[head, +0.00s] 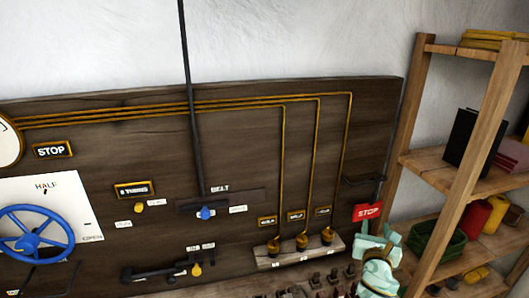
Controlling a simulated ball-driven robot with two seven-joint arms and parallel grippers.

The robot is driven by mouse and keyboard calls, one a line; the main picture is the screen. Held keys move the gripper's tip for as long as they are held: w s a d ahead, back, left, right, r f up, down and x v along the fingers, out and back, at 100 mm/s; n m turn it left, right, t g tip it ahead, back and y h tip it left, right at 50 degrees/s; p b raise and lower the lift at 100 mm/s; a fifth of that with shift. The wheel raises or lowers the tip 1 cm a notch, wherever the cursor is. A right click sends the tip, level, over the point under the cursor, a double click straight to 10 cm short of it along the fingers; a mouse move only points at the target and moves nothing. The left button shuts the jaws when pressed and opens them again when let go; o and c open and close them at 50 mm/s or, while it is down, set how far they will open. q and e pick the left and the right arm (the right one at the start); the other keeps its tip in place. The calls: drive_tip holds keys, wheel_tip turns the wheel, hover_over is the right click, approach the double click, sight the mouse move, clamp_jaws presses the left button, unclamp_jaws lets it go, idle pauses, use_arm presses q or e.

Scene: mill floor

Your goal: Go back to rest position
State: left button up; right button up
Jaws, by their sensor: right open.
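My right gripper (378,240) is pale mint green and shows at the lower right of the head view. Its fingers point up and stand apart, with nothing seen between them. My left gripper is not in view.
A dark wooden panel (240,140) carries a blue handwheel (35,233), a blue-knobbed belt lever (205,213), and brass fittings on a wooden block (298,252). Several small dark-and-red items (318,280) stand below. A wooden shelf (448,165) with boxes and containers stands close at right.

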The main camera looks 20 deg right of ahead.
drive_tip(key=s+a+f+m+g+y, duration=0.2)
drive_tip(key=s+a+m+g+y, duration=0.1)
drive_tip(key=s+a+m, duration=0.7)
drive_tip(key=s+a+f+m+g+y, duration=0.2)
drive_tip(key=s+a+m+g+y, duration=0.1)
drive_tip(key=s+a+m, duration=0.7)
drive_tip(key=s+a+f+g+y+b, duration=0.1)
drive_tip(key=s+f+b, duration=0.15)
drive_tip(key=f, duration=0.95)
drive_tip(key=s+a+f+m+g+y+b, duration=0.1)
drive_tip(key=f+b, duration=0.2)
drive_tip(key=f, duration=0.8)
drive_tip(key=s+a+f+g+y+b, duration=0.1)
drive_tip(key=s+f+b, duration=0.15)
drive_tip(key=f, duration=0.95)
drive_tip(key=s+f+m+g+y+b, duration=0.1)
drive_tip(key=s+f+b, duration=0.3)
drive_tip(key=s+f, duration=0.5)
drive_tip(key=s+f+m+g+y+b, duration=0.1)
drive_tip(key=s+f+b, duration=0.3)
drive_tip(key=s+f, duration=0.6)
wheel_tip(320, 180, down, 5)
drive_tip(key=shift+s+f+m+g, duration=0.15)
drive_tip(key=shift+s+m+g, duration=0.1)
drive_tip(key=shift+m+g, duration=0.55)
